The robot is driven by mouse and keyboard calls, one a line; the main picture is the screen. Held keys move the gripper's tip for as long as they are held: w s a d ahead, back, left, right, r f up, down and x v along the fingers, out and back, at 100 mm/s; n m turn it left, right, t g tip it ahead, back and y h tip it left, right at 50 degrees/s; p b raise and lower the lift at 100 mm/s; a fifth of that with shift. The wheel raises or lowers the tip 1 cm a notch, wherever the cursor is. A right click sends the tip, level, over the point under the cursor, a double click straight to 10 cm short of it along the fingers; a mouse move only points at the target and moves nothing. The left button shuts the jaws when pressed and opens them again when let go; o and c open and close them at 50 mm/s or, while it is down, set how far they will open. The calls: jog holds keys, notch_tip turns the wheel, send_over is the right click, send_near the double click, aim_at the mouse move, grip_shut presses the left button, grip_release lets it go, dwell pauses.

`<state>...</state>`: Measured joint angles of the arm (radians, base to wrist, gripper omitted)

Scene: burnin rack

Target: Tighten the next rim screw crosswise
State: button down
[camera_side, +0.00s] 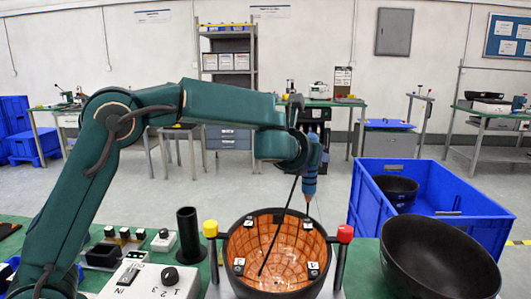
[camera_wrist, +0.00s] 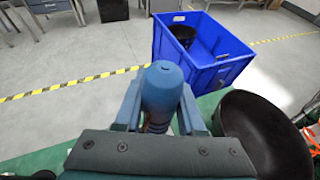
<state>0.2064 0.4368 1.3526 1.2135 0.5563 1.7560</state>
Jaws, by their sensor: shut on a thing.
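My gripper (camera_side: 308,152) is shut on a blue screwdriver (camera_side: 311,182), held nearly upright. In the wrist view the screwdriver (camera_wrist: 162,88) sits between the two fingers. Its thin bit points down near the back right rim of a dark bowl (camera_side: 237,284) with an orange, grid-lined inside. White number labels stand around the bowl's inside; one by the bit seems to read 2 (camera_side: 307,225). I cannot tell whether the bit touches a screw; the screws are too small to make out. A thin dark rod slants from near my gripper across the bowl.
A yellow-knobbed post (camera_side: 210,228) and a red-knobbed post (camera_side: 345,233) flank the bowl. Right of it stand an empty black bowl (camera_side: 440,262) and a blue crate (camera_side: 372,212) holding another black bowl (camera_side: 396,190). A black tube (camera_side: 188,235) and control box (camera_side: 150,281) stand left.

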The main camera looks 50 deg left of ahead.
jog(key=shift+r, duration=3)
